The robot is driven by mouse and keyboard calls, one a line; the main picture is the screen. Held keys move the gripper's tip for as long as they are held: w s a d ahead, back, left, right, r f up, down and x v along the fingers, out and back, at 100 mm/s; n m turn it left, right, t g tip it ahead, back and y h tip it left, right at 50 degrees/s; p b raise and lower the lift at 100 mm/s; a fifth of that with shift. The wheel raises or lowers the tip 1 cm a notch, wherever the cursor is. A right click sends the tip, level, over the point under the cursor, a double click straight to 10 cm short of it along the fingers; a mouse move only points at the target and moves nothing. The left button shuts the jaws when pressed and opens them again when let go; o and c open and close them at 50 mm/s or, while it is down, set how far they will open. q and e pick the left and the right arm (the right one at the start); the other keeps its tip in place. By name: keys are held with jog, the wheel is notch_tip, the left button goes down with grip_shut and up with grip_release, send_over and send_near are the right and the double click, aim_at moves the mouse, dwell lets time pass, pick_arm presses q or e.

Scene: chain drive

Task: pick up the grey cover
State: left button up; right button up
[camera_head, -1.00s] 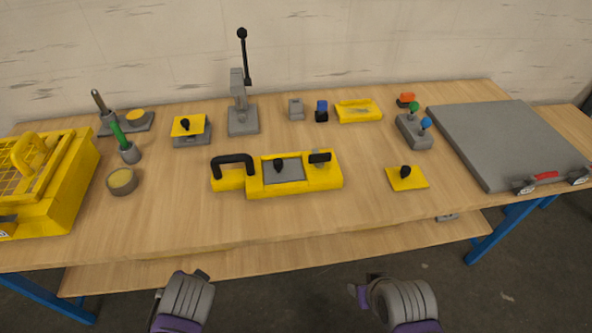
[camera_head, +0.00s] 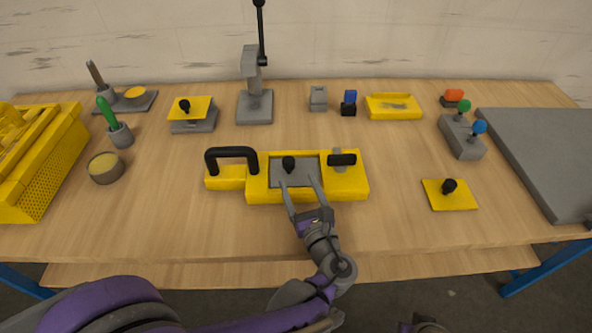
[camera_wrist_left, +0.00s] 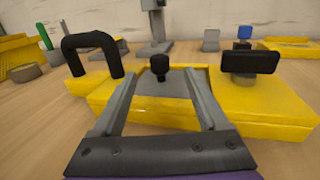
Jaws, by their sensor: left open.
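The grey cover (camera_head: 293,176) is a flat plate with a black knob (camera_head: 289,164), seated in the yellow chain-drive housing (camera_head: 258,190) at the middle of the table. My left gripper (camera_head: 299,182) is open and empty, with its two fingers reaching over the front edge of the housing toward the cover. In the left wrist view, the cover (camera_wrist_left: 180,84) and its black knob (camera_wrist_left: 160,66) lie ahead, in the gap between the two fingertips (camera_wrist_left: 160,78). The knob is not gripped. At the bottom of the head view only a small part of my right arm shows, and its fingers cannot be made out.
The housing has a black handle (camera_head: 231,153) at left and a black-topped grey clamp (camera_head: 342,160) at right, close to the cover. A yellow plate with a black knob (camera_head: 449,194) lies to the right. A grey press (camera_head: 254,105) stands behind. The front of the table is clear.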

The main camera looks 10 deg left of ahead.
aim_at(290, 166)
pick_arm(q)
jog(key=x, duration=0.6)
jog(key=shift+w+a+b, duration=0.2)
jog(key=shift+w+b, duration=0.05)
jog(key=shift+b, duration=0.05)
jog(key=shift+c, duration=0.3)
grip_shut()
